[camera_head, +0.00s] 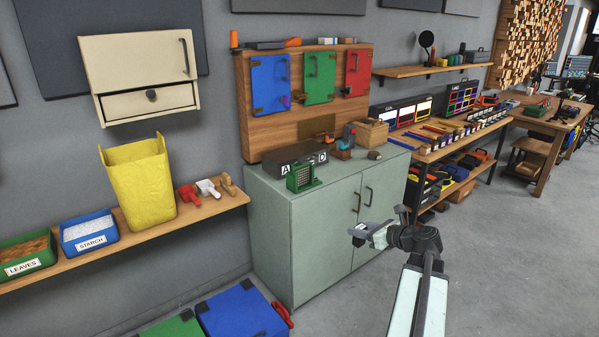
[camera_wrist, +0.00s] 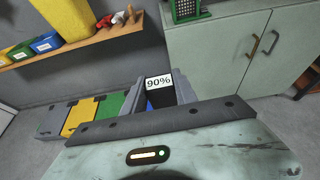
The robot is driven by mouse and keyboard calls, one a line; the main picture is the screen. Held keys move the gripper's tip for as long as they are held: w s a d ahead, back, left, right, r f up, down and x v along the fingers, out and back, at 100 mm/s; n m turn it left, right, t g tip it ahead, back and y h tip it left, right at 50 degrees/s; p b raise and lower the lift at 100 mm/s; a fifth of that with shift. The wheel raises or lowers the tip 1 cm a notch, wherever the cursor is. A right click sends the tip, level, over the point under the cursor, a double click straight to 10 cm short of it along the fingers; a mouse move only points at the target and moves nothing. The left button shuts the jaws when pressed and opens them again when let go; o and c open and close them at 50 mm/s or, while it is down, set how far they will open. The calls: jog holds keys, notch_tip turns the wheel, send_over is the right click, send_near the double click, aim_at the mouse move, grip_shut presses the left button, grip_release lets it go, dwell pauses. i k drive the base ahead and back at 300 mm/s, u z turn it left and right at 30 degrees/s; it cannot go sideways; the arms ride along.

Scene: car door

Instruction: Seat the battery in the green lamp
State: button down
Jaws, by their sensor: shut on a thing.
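The green lamp (camera_head: 302,177), a green box-like frame with a grille, stands upright on the cabinet's near top edge. It also shows at the top of the wrist view (camera_wrist: 188,10), partly cut off. Where the battery fits in it cannot be made out.
The cabinet (camera_head: 290,230) has closed doors with handles. Behind the lamp is a dark box (camera_head: 292,160) marked with letters, and a wooden panel with blue, green and red doors. Blue and green lidded boxes (camera_head: 243,310) sit on the floor at left. Floor at right is clear.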

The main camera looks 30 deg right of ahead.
aim_at(298, 170)
jog(key=i, duration=0.95)
